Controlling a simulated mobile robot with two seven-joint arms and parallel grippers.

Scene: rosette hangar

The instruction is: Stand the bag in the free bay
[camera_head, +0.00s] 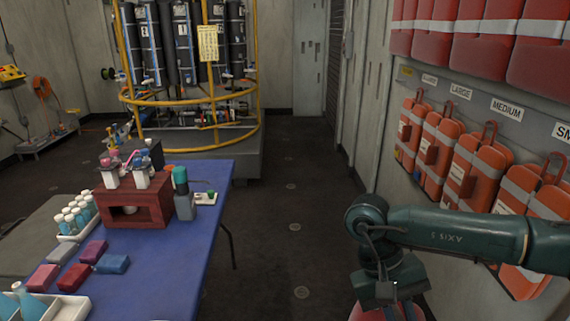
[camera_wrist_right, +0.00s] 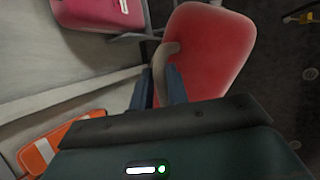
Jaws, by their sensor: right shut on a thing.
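My right arm comes in from the right of the head view, and its gripper (camera_head: 388,300) points down at the bottom edge. Below it, part of a red bag (camera_head: 366,312) shows, mostly hidden by the gripper and cut off by the frame. In the right wrist view the gripper (camera_wrist_right: 162,82) is shut on the grey-brown handle of this red bag (camera_wrist_right: 210,45). Dark floor shows beyond the bag. I cannot make out a free bay in either view. My left gripper is not in view.
In the wrist view a crimson bag (camera_wrist_right: 100,12) sits at the upper left and an orange pack (camera_wrist_right: 62,140) at the lower left. Orange packs (camera_head: 475,170) hang on the right wall. A blue table (camera_head: 165,255) with bottles stands left. The floor (camera_head: 285,225) between is clear.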

